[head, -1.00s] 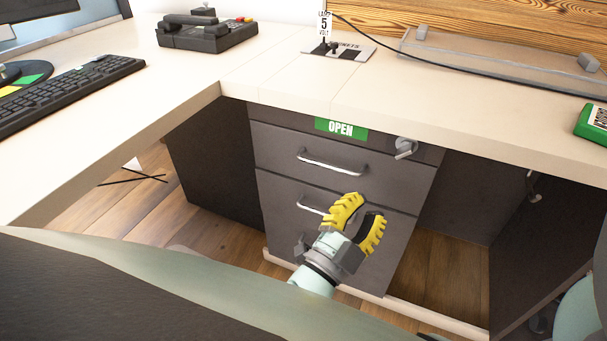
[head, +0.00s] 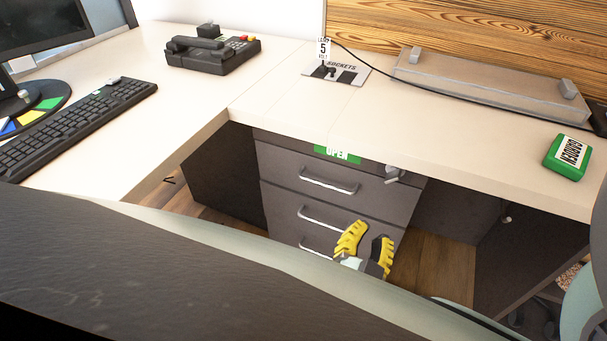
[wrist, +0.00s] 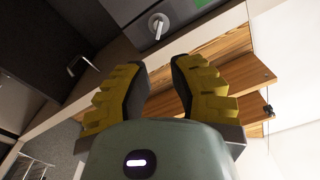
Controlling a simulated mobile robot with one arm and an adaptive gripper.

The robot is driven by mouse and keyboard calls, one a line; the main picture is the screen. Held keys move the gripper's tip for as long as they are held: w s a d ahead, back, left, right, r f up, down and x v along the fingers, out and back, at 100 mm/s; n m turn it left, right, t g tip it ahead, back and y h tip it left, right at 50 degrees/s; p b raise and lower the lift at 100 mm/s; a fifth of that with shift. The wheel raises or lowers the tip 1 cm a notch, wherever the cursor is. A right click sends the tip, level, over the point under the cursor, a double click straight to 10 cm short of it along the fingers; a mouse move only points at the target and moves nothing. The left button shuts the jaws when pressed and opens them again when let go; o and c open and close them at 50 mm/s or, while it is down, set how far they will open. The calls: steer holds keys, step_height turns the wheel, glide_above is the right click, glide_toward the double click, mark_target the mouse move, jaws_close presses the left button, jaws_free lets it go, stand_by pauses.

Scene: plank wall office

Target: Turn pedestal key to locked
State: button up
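The dark grey drawer pedestal (head: 282,170) stands under the desk, with several silver-handled drawers. A silver key (head: 393,174) sits at its upper right corner, beside a green OPEN label (head: 338,154) that the desk edge partly covers. The key also shows in the wrist view (wrist: 158,25), near the top, on a round lock face. My gripper (head: 368,242) has yellow ribbed fingers, held apart and empty. It is in front of the lower drawers, below the key and not touching it. In the wrist view the open fingers (wrist: 160,85) point up toward the key.
The cream desktop (head: 250,90) overhangs the pedestal. On it are a black phone (head: 212,55), a keyboard (head: 75,125), a sockets plate (head: 337,73), a grey tray (head: 490,85) and a green box (head: 567,158). Open floor shows right of the pedestal.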

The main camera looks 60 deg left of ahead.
mark_target(393, 176)
steer(key=b+x, duration=0.5)
steer(key=x, duration=1)
steer(key=shift+w+a, duration=0.1)
steer(key=shift+w, duration=0.35)
steer(key=m, duration=0.2)
steer(key=shift+a+m, duration=0.1)
steer(key=shift+m, duration=0.3)
steer(key=n, duration=0.2)
steer(key=shift+s+f+n, duration=0.1)
steer(key=shift+f+n, duration=0.1)
steer(key=shift+n, duration=0.2)
steer(key=p+v, duration=0.4)
steer(key=v, duration=1.2)
steer(key=shift+r+p, duration=0.25)
steer(key=shift+p, duration=0.05)
steer(key=shift+n, duration=0.3)
